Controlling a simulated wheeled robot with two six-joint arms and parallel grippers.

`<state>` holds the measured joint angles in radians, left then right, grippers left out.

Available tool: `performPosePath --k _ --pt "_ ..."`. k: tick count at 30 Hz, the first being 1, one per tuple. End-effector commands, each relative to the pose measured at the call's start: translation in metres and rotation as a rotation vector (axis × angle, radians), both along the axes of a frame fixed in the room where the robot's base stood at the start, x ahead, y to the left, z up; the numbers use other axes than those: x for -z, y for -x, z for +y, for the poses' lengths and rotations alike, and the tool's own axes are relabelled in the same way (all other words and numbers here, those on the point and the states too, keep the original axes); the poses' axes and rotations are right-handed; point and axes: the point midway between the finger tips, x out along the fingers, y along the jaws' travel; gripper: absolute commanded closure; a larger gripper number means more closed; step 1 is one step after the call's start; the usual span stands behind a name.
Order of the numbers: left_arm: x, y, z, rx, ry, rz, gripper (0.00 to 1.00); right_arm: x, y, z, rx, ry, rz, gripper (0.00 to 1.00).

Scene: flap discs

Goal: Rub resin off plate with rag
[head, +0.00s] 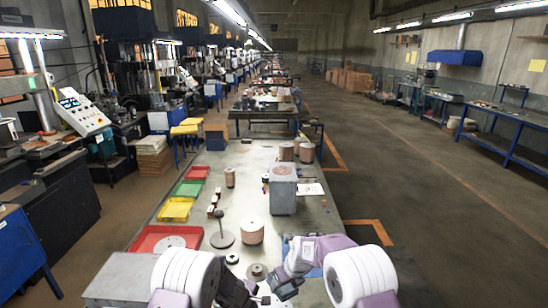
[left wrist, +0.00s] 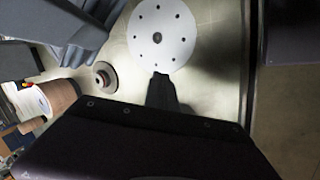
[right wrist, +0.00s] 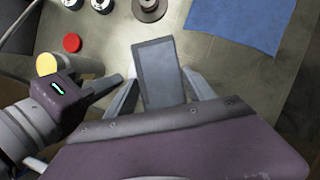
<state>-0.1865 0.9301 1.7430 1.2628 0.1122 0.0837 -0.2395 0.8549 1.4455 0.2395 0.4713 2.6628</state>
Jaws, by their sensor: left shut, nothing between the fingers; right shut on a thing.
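A blue rag (right wrist: 237,22) lies flat on the table in the right wrist view; a bit of it shows in the head view (head: 314,272) behind my right arm. My right gripper (right wrist: 160,85) is shut on a dark grey rectangular slab (right wrist: 158,70) with a paler edge; I cannot tell whether it is the plate, and no resin is distinguishable. My left gripper (left wrist: 162,82) is shut and empty, its tip beside a white disc (left wrist: 160,35) with several holes. In the right wrist view my left gripper (right wrist: 112,88) points toward the slab, left of it. The rag appears untouched.
A dark flanged disc (left wrist: 103,77) and a brown spool (left wrist: 50,98) stand near the left gripper. Red (head: 148,240), yellow (head: 176,209) and green (head: 188,188) trays line the table's left edge. A grey box (head: 283,192) stands further back.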

Motion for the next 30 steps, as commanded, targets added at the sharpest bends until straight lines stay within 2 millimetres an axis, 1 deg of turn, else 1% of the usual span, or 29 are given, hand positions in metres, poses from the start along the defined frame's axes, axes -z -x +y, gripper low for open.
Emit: performPosePath --k 1,7,10,13,18,21,24,27,30 --pt "-0.004 0.0 0.0 0.0 0.0 0.001 1.0 -0.004 0.0 0.0 0.0 0.0 0.0 0.84" --pt "-0.001 0.0 0.0 0.0 0.0 0.0 1.0 -0.001 0.0 0.0 0.0 0.0 0.0 0.84" --pt "-0.006 0.002 0.001 -0.001 0.0 0.0 1.0 -0.003 0.0 0.0 0.0 0.0 0.0 0.84" --pt "-0.023 0.008 0.004 0.0 0.0 -0.002 1.0 -0.006 0.0 0.0 0.0 0.0 0.0 0.84" --pt "-0.067 0.026 0.012 0.0 0.0 -0.002 1.0 -0.019 0.0 0.0 0.0 0.0 0.0 0.84" --pt "-0.088 0.035 0.016 -0.001 0.001 -0.002 1.0 -0.027 0.0 0.0 0.0 0.0 0.0 0.84" --pt "-0.102 0.042 0.02 -0.001 0.001 -0.001 1.0 -0.032 0.0 0.0 0.0 0.0 0.0 0.84" --pt "-0.109 0.046 0.021 -0.001 0.001 -0.001 1.0 -0.034 0.0 0.0 0.0 0.0 0.0 0.84" --pt "-0.111 0.048 0.022 -0.001 0.0 0.0 1.0 -0.034 0.0 0.0 0.0 0.0 0.0 0.84"
